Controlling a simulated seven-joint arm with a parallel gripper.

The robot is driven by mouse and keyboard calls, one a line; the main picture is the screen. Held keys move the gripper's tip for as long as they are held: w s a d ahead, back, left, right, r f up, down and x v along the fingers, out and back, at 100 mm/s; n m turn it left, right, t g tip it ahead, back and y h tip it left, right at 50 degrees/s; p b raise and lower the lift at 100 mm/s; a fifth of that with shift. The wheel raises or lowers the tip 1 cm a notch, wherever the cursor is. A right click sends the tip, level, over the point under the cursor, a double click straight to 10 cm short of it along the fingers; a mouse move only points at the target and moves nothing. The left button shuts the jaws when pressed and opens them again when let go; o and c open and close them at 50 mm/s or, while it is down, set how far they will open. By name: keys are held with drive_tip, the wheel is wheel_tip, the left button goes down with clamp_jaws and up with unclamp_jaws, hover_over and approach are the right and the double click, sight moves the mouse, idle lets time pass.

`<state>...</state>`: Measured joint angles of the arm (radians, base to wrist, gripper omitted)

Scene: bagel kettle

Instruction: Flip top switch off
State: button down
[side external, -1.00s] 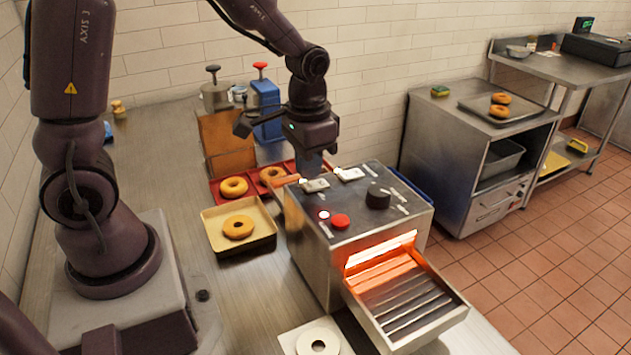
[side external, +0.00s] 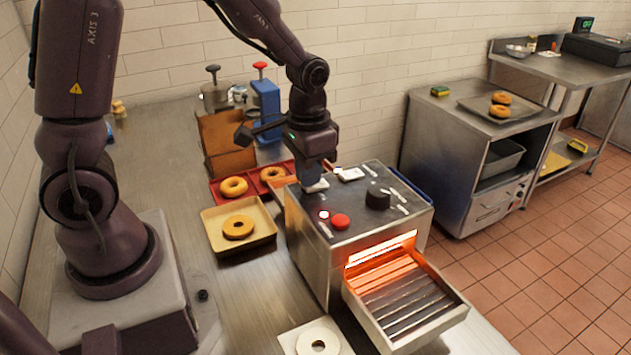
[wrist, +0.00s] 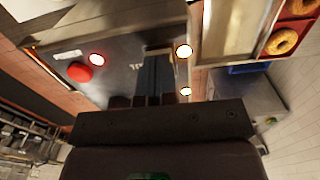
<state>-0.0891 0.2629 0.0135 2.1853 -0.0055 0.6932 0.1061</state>
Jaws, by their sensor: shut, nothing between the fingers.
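The toaster oven (side external: 365,215) is a steel box with its controls on a dark top panel. Two pale switches sit at the panel's back edge. The left switch (side external: 318,187) is mostly covered by my gripper, and the right switch (side external: 350,174) is clear. My gripper (side external: 314,181) is shut and empty, pointing down at the left switch. Contact and the switch's position cannot be told. In the wrist view, my shut fingers (wrist: 156,68) reach over the panel beside two bright white lights (wrist: 184,51). The oven mouth glows orange.
A red button (side external: 341,222), a small lit red-ringed button (side external: 323,214) and a black knob (side external: 378,196) share the panel. A tan tray (side external: 215,240) with a bagel and red trays stand left. A slatted chute (side external: 405,300) projects in front.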

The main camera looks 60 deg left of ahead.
drive_tip(key=shift+f, duration=0.25)
drive_tip(key=shift+r, duration=3.5)
drive_tip(key=s+d+r+t, duration=0.3)
drive_tip(key=s+r+t, duration=0.2)
drive_tip(key=s+r, duration=0.4)
drive_tip(key=s, duration=0.3)
drive_tip(key=shift+r+t, duration=0.3)
drive_tip(key=shift+r, duration=0.1)
drive_tip(key=shift+d, duration=0.1)
